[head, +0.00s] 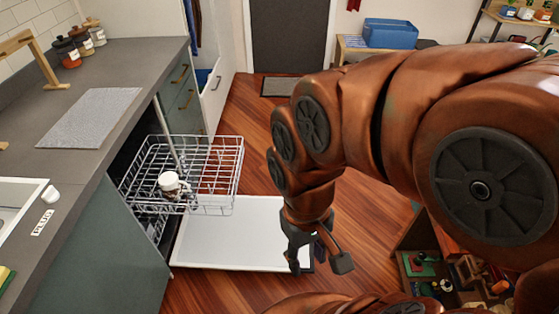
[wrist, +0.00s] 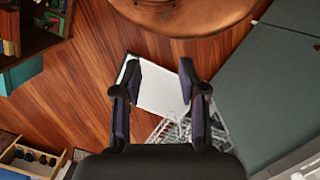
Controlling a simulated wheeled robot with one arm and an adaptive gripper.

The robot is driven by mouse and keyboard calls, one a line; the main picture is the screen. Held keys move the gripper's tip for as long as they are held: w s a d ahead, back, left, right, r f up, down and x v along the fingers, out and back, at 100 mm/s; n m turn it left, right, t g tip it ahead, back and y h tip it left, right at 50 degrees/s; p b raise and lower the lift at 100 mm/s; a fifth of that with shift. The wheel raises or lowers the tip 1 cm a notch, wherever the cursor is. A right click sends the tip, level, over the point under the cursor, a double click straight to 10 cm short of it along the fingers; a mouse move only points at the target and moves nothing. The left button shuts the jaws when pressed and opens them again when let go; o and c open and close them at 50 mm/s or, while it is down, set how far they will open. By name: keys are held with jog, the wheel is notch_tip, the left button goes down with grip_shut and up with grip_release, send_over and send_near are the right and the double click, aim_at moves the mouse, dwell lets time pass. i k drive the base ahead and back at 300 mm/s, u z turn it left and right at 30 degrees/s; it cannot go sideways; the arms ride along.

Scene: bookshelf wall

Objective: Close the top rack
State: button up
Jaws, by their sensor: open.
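The top rack (head: 222,160) is a white wire rack pulled out from the dishwasher under the counter, with a white cup or jar (head: 169,183) in it. The dishwasher door (head: 245,232) is folded down flat, its white inner face up. My gripper (head: 318,266) is open and empty, right of the rack and over the door's right end. In the wrist view my gripper (wrist: 158,72) has its two fingers apart with the white door (wrist: 160,92) beyond them. Part of the rack (wrist: 178,130) shows low in the wrist view, partly behind the right finger.
The grey counter (head: 130,60) runs along the left, with a sink (head: 18,195) and a grey mat (head: 90,117). A box of toys (head: 440,270) stands at the lower right. Wooden floor (head: 250,110) is free behind the rack.

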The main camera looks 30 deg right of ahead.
aim_at(238, 166)
jog(key=u, duration=0.25)
jog(key=k, duration=0.5)
jog(key=u, duration=1.2)
jog(key=i, duration=0.85)
jog(key=z, duration=0.65)
jog(key=i, duration=0.4)
jog(key=z, duration=0.4)
